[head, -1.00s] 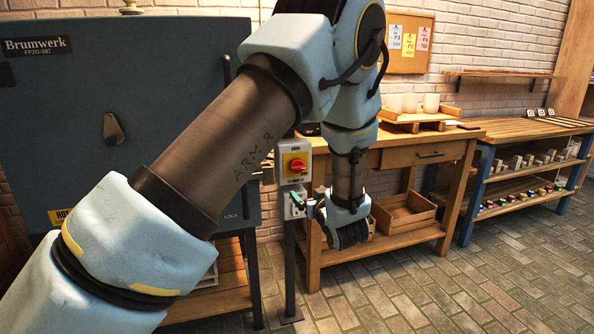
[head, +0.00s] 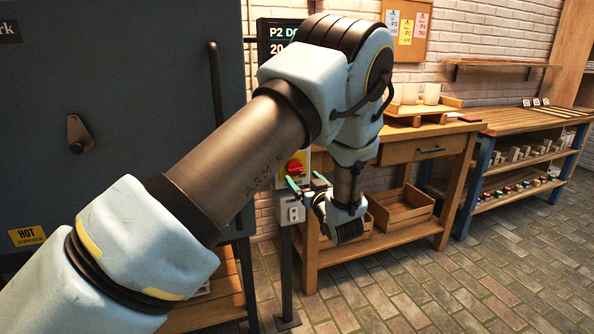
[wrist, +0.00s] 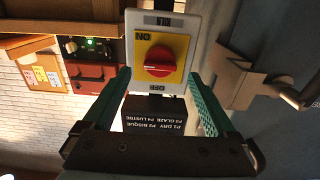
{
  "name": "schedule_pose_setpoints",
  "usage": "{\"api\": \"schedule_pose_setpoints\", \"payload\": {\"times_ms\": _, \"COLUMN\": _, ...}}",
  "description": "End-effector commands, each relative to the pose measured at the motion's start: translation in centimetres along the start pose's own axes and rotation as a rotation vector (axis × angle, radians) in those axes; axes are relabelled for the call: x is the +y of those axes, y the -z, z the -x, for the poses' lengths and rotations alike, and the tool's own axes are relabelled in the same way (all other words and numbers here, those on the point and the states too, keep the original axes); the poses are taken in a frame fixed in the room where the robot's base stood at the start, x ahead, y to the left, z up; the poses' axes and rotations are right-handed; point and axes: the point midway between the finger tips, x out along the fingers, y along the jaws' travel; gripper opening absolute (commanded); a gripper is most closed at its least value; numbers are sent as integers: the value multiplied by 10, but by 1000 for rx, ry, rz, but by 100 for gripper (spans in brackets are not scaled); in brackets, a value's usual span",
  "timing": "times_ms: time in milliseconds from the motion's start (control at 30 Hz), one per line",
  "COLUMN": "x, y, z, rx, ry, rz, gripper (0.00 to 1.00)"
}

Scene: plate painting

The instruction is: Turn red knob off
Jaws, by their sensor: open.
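The red knob (wrist: 159,61) sits on a yellow plate on a white switch box (wrist: 178,22). The wrist view is upside down, and the knob's handle lies roughly level there, between two labels. In the head view the red knob (head: 296,166) is partly covered by my arm and gripper. My gripper (head: 304,184) is open, with green fingers. In the wrist view my gripper (wrist: 160,85) has one finger on each side of the knob's lower part in the picture, apart from it. I cannot tell how much depth lies between them.
A large dark kiln (head: 130,120) with a lever stands at left. The switch box is on a thin post (head: 287,270). A wooden workbench (head: 385,155) with crates stands behind my gripper. A shelf bench (head: 525,125) is at right. The brick floor at right is clear.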

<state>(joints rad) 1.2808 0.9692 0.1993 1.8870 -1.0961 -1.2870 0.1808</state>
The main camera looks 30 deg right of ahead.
Motion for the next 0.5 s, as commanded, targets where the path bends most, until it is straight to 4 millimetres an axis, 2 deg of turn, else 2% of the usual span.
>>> {"api": "schedule_pose_setpoints", "payload": {"times_ms": 33, "x": -1, "y": 1, "z": -10, "rx": 0, "ry": 2, "rz": -1, "gripper": 91}}
{"api": "schedule_pose_setpoints", "payload": {"times_ms": 200, "x": -1, "y": 1, "z": -36, "rx": -1, "ry": 1, "rz": -1, "gripper": 91}}
{"api": "schedule_pose_setpoints", "payload": {"times_ms": 500, "x": 0, "y": 0, "z": -53, "rx": -1, "ry": 0, "rz": -1, "gripper": 91}}
